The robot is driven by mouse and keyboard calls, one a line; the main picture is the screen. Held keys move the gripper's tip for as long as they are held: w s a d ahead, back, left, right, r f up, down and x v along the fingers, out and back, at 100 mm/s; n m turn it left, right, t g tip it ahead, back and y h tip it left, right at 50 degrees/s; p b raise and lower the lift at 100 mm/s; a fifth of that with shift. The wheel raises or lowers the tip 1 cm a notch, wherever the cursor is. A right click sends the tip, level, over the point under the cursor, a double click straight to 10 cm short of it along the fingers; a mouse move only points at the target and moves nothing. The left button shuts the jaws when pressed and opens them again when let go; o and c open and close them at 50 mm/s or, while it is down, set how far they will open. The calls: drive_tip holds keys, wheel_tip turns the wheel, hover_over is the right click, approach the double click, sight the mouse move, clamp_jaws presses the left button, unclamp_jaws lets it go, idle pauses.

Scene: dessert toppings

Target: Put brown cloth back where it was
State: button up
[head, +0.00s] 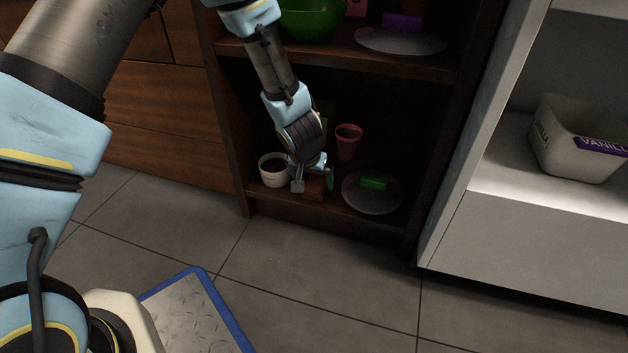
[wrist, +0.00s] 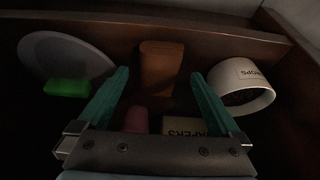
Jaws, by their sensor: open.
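A small brown folded-looking piece, which seems to be the brown cloth (head: 315,190), lies on the bottom shelf of the dark wooden cabinet. In the wrist view the brown cloth (wrist: 161,62) is between and just beyond my fingertips, with gaps on both sides. My gripper (head: 313,182) is open above it, reaching into the lower compartment; its two green fingers also show in the wrist view (wrist: 160,74). The gripper partly hides the cloth in the head view.
A white tub (head: 272,170) stands close left of my gripper. A pink cup (head: 347,141) stands behind, and a plate (head: 372,203) with a green block (head: 373,183) lies right. The upper shelf (head: 330,56) is overhead. A box (wrist: 185,126) shows in the wrist view.

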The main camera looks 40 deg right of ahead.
drive_tip(key=p+v, duration=0.4)
drive_tip(key=v, duration=0.5)
drive_tip(key=shift+r, duration=0.2)
drive_tip(key=shift+a, duration=0.1)
drive_tip(key=w+a+r+n, duration=0.2)
drive_tip(key=w+a+r, duration=0.4)
drive_tip(key=a, duration=0.4)
drive_tip(key=w+a+r+n, duration=0.3)
drive_tip(key=w+a+r, duration=0.25)
drive_tip(key=a, duration=0.35)
drive_tip(key=s+a+r+n+y, duration=0.1)
drive_tip(key=s+a+r+n, duration=0.1)
drive_tip(key=a, duration=1)
drive_tip(key=s+a+r+n+y, duration=0.2)
drive_tip(key=a+r+n, duration=0.1)
drive_tip(key=a, duration=0.9)
drive_tip(key=shift+r+g, duration=0.4)
drive_tip(key=shift+r, duration=0.1)
